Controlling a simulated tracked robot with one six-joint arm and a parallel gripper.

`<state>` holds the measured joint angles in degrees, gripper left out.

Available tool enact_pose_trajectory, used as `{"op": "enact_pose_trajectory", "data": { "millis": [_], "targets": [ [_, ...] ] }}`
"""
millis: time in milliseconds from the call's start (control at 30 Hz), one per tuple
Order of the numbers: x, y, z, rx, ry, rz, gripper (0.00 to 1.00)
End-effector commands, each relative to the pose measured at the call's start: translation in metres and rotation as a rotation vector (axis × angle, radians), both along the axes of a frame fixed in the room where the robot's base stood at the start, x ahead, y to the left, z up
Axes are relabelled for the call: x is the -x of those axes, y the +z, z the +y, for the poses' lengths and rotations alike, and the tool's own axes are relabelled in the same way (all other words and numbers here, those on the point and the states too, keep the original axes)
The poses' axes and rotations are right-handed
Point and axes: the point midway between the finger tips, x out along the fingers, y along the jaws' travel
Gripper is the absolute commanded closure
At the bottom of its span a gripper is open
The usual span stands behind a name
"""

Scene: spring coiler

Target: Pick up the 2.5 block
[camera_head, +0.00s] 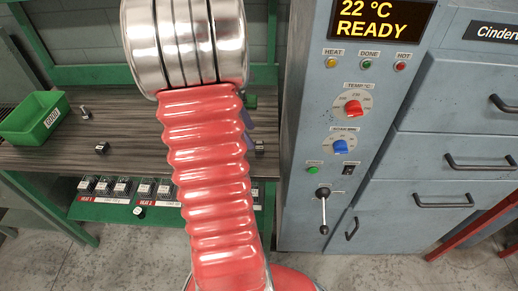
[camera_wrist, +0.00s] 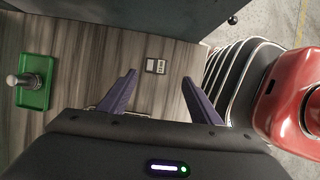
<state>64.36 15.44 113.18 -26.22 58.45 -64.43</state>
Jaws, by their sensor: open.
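A small dark block with a pale label (camera_wrist: 155,66) lies on the wood-grain bench in the wrist view, and its print is too small to read. My gripper (camera_wrist: 159,77) is open, with its two purple fingers on either side of that block's position in the picture. The fingers look empty, and how far above the block they are I cannot tell. In the head view my red arm hides most of the gripper. Small dark blocks lie on the bench at the left (camera_head: 102,147) and just right of my arm (camera_head: 259,147). Which block is the 2.5 one I cannot read.
A green bin (camera_head: 35,118) stands at the bench's left. Several blocks sit on the green lower shelf (camera_head: 115,213). A grey control cabinet reading READY (camera_head: 345,130) stands right of the bench.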

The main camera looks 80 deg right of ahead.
Motion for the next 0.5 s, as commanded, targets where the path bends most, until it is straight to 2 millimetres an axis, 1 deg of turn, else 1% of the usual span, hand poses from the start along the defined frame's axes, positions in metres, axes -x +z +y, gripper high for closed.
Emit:
{"op": "enact_pose_trajectory", "data": {
  "millis": [33, 167, 500],
  "targets": [
    [0.0031, -0.0066, -0.0005, -0.002, -0.001, 0.002, 0.42],
    [0.0066, -0.0151, -0.0017, -0.001, 0.001, 0.001, 0.42],
    [0.0066, -0.0164, -0.0021, 0.000, 0.001, 0.000, 0.42]
  ]
}}
